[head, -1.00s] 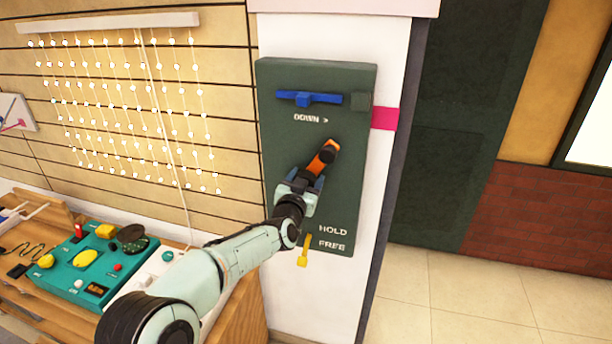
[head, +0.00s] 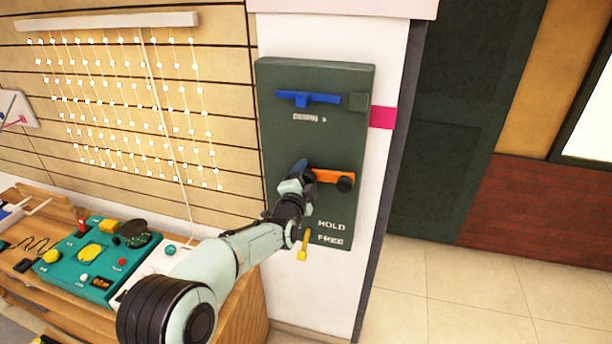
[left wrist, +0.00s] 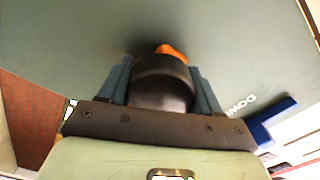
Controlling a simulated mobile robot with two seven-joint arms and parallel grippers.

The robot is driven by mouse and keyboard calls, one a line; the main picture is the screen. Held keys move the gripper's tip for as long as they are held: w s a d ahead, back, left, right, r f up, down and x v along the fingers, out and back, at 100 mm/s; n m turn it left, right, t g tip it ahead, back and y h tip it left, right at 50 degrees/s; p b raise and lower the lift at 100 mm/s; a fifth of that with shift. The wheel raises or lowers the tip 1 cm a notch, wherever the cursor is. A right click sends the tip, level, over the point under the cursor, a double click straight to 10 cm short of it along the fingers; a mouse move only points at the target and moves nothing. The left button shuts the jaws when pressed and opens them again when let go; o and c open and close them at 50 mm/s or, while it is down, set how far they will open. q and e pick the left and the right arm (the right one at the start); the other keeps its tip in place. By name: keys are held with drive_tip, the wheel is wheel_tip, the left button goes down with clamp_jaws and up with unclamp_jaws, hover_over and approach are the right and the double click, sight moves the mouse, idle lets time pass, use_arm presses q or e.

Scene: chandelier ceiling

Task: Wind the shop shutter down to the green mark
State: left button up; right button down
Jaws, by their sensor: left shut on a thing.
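A dark green panel (head: 280,130) on a white post carries an orange crank (head: 330,175), which points right and has a black knob (head: 346,185) near its right end. My left gripper (head: 302,172) is at the crank's left end. In the left wrist view the gripper (left wrist: 160,85) is shut around a dark round part of the crank (left wrist: 160,88), with a bit of orange behind it. A yellow lever (head: 303,246) hangs beside the HOLD and FREE labels. A blue bar (head: 308,98) sits above the DOWN label. I cannot make out a green mark. My right gripper is out of view.
A wooden bench (head: 40,265) at the left holds a teal box (head: 70,262) with coloured knobs. String lights (head: 130,100) hang on the slatted wall. The tiled floor (head: 480,295) at the right is clear.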

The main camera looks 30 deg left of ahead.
use_arm(q)
drive_tip(key=m, duration=0.3)
drive_tip(key=shift+m, duration=0.4)
drive_tip(key=shift+m+p, duration=0.45)
drive_tip(key=shift+m, duration=1.35)
drive_tip(key=o, duration=1.4)
drive_tip(key=shift+s, duration=0.15)
drive_tip(key=shift+s+d, duration=0.1)
drive_tip(key=shift+s, duration=0.25)
drive_tip(key=v, duration=1.2)
drive_tip(key=shift+s, duration=0.2)
